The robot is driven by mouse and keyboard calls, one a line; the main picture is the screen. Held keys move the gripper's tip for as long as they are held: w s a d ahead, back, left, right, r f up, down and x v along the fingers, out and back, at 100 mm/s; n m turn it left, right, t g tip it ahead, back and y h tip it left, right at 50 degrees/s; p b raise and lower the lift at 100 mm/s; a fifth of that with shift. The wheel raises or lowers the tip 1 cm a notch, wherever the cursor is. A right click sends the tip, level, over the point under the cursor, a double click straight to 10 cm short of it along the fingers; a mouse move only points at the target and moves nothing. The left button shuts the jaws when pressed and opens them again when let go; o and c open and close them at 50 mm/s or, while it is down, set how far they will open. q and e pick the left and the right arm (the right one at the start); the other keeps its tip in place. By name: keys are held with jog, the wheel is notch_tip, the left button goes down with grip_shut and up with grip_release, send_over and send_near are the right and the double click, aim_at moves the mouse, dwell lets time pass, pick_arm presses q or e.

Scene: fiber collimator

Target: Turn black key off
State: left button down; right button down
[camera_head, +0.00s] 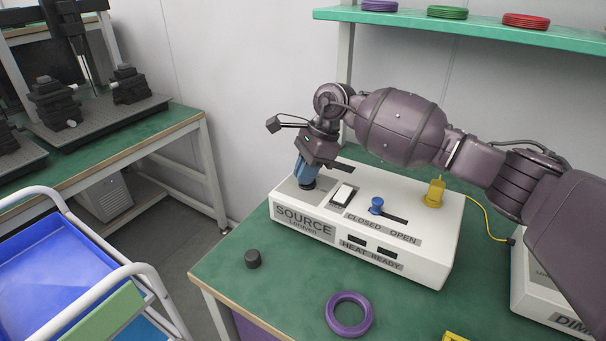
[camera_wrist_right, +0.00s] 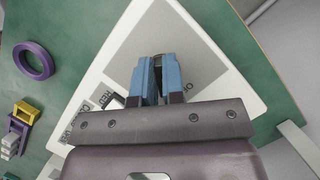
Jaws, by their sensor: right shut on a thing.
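The white SOURCE box (camera_head: 420,262) sits on the green bench. My right gripper (camera_head: 305,173) points down at the left end of its top, its blue fingers shut on the black key (camera_head: 308,185). Only a little of the key shows below the fingers; its turn angle cannot be told. My left gripper is in neither view.
The box top also carries a white rocker switch (camera_head: 343,193), a blue knob (camera_head: 376,205) beside a slot, and a yellow fitting (camera_head: 434,192). A black cap (camera_head: 252,258) and purple ring (camera_head: 349,314) lie in front. A blue cart (camera_head: 60,271) stands left.

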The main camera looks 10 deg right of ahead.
jog(key=shift+f+n+g, duration=0.3)
jog(key=shift+f+n, duration=0.1)
jog(key=shift+n, duration=0.2)
jog(key=n+g+b, duration=0.1)
jog(key=n+b, duration=0.1)
jog(key=n, duration=0.1)
jog(key=shift+h, duration=0.3)
jog(key=shift+s+d+r+n+g+b, duration=0.1)
jog(key=shift+n+g+b, duration=0.3)
jog(key=shift+n+b, duration=0.5)
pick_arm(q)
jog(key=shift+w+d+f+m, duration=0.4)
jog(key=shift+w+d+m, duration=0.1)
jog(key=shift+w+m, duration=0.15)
pick_arm(e)
jog(key=shift+r+n+h, duration=0.15)
jog(key=shift+n+h, duration=0.15)
jog(key=shift+n, duration=0.5)
jog(key=shift+r, duration=0.1)
jog(key=c, duration=1.2)
grip_release()
jog(key=shift+g, duration=0.3)
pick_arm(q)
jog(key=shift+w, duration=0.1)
